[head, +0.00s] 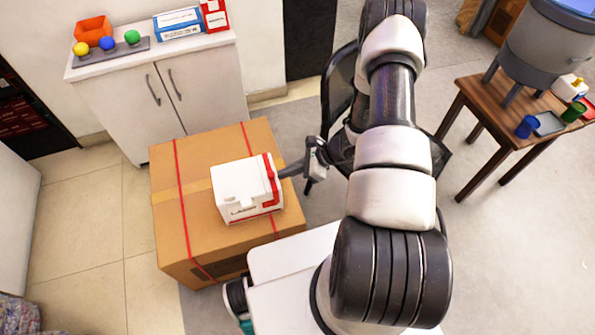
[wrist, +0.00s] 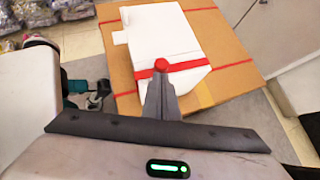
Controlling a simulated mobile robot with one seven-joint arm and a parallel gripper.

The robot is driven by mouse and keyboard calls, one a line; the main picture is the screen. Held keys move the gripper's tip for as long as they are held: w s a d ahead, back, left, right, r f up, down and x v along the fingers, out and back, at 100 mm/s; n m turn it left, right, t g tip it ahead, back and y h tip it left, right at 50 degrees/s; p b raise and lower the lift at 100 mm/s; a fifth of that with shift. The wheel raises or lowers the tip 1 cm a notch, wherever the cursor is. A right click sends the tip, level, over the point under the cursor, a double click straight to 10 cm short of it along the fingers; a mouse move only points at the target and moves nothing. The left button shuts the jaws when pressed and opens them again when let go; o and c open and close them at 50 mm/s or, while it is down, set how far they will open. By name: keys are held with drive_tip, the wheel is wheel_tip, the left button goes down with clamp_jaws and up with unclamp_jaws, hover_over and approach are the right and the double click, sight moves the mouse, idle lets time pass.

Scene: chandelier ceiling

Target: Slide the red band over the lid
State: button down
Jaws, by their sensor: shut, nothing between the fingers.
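A white box (head: 238,188) with a flat lid sits on a large cardboard carton; it also shows in the wrist view (wrist: 168,32). The red band (head: 274,188) lies across the box near its right end, and in the wrist view the band (wrist: 188,66) crosses near the end closest to me. A red knob (head: 270,174) sits on the band and also shows in the wrist view (wrist: 161,65). My gripper (head: 283,173) is shut and empty at the box's right end. In the wrist view its fingertips (wrist: 160,76) are right by the knob; I cannot tell whether they touch.
The cardboard carton (head: 168,212) has red straps and bare top around the box. A white cabinet (head: 120,100) stands behind with coloured balls, an orange bin (head: 94,30) and boxes on top. A wooden table (head: 478,100) stands right, a dark chair (head: 338,92) behind my arm.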

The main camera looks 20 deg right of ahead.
drive_tip(key=shift+w+a, duration=0.1)
drive_tip(key=shift+a, duration=0.1)
drive_tip(key=a+b, duration=0.2)
drive_tip(key=a, duration=0.3)
drive_tip(key=shift+w+a+f, duration=0.1)
drive_tip(key=shift+a, duration=0.65)
drive_tip(key=shift+d, duration=0.35)
drive_tip(key=d, duration=0.1)
drive_tip(key=s+d, duration=0.1)
drive_tip(key=shift+s+d, duration=0.15)
drive_tip(key=shift+d, duration=0.2)
drive_tip(key=p+v, duration=0.1)
drive_tip(key=v, duration=0.9)
drive_tip(key=shift+s+d, duration=0.15)
drive_tip(key=shift+s, duration=0.05)
